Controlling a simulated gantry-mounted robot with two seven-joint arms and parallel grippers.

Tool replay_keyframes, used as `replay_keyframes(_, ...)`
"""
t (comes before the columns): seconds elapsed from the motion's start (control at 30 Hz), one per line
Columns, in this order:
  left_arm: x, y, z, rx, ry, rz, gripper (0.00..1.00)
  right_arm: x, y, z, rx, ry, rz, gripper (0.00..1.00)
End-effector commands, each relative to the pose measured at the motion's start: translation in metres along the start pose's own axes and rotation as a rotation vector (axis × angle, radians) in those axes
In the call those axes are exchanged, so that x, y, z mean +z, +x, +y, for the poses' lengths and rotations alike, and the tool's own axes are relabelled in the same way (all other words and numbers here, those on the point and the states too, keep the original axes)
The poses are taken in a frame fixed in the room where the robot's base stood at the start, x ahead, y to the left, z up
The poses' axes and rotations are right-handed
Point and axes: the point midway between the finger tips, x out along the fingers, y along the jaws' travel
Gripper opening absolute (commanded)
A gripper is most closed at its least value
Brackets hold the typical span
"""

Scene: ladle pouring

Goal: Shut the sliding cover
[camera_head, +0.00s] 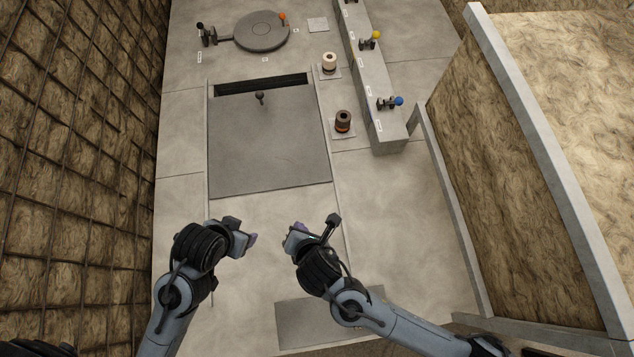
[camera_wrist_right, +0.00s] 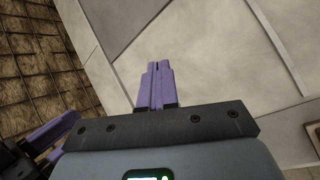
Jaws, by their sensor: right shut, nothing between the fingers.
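The sliding cover (camera_head: 268,150) is a large flat grey plate on the floor, with a small dark knob (camera_head: 260,97) near its far edge. Beyond that edge a dark slotted opening (camera_head: 262,85) shows as a narrow strip. My right gripper (camera_head: 290,242) is over the floor on the near side of the cover, apart from it. Its purple fingers (camera_wrist_right: 158,75) are together and empty in the right wrist view. My left gripper (camera_head: 253,238) is beside it on the left, also clear of the cover. I cannot tell whether its fingers are apart.
Right of the cover stand a white-topped cylinder (camera_head: 329,63) and a dark one with an orange band (camera_head: 343,122). A long block (camera_head: 391,146) carries coloured-knob levers. A round lid (camera_head: 262,32) lies at the back. Rough walls flank the floor.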

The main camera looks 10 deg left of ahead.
Motion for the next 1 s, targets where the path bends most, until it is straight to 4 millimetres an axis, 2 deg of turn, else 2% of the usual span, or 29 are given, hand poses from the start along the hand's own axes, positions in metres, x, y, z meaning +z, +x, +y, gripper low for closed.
replay_keyframes(0.03,0.012,0.036,0.002,0.001,-0.001,0.000,0.61,-0.009,0.036,-0.020,-0.007,-0.105,-0.030,0.00)
replay_keyframes(0.2,0.027,0.082,0.005,0.004,-0.004,-0.001,0.61,-0.009,0.090,-0.055,-0.041,-0.367,-0.107,0.00)
replay_keyframes(0.3,0.033,0.102,0.006,0.007,-0.007,0.000,0.61,-0.001,0.112,-0.072,-0.062,-0.466,-0.146,0.00)
replay_keyframes(0.5,0.039,0.122,0.009,0.010,-0.012,0.001,0.61,0.013,0.134,-0.093,-0.095,-0.574,-0.194,0.00)
replay_keyframes(0.77,0.041,0.130,0.009,0.009,-0.010,0.002,0.61,0.020,0.153,-0.099,-0.106,-0.598,-0.206,0.00)
replay_keyframes(1.0,0.047,0.146,0.008,0.004,-0.004,0.002,0.61,0.027,0.192,-0.102,-0.106,-0.595,-0.203,0.00)
